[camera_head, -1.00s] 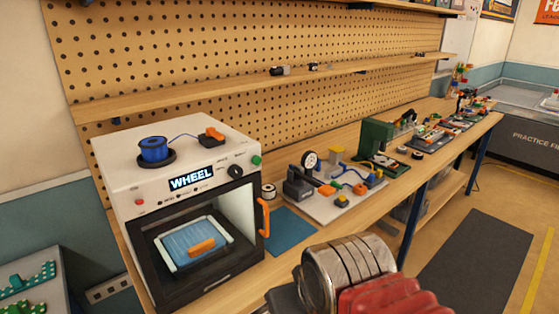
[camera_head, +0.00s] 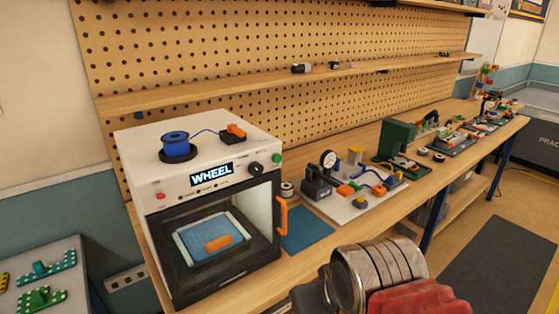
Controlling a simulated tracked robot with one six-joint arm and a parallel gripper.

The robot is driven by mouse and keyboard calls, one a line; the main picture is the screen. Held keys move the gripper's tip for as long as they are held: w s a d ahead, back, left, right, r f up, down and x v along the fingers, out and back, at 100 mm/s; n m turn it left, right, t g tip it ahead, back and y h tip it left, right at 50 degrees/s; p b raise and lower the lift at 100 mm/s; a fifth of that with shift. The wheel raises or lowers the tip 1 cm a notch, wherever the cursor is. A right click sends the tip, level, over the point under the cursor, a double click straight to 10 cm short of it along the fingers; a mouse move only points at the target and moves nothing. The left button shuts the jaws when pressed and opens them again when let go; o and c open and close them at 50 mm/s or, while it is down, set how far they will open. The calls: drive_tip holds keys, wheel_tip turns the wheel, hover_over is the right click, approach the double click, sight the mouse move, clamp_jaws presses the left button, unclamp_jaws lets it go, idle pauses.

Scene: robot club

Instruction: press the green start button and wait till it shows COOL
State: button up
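The white printer (camera_head: 150,165) stands on the workbench at the left. Its display (camera_head: 212,174) reads WHEEL. The green button (camera_head: 277,158) is at the upper right of its front, just above the black dial (camera_head: 255,169). A red button (camera_head: 161,196) is at the front's left. The dark-framed door is shut, with an orange handle (camera_head: 282,216) at its right. Through its window show a blue plate (camera_head: 194,240) and an orange part (camera_head: 217,243) on it. Part of my arm, ribbed metal and red, fills the bottom right. My gripper's fingertips are not seen.
A blue spool (camera_head: 175,145) and an orange-and-black piece (camera_head: 235,132) lie on the printer's top. A blue mat (camera_head: 307,229) lies to its right, then a white board (camera_head: 362,208) with parts. A shelf (camera_head: 230,81) runs above.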

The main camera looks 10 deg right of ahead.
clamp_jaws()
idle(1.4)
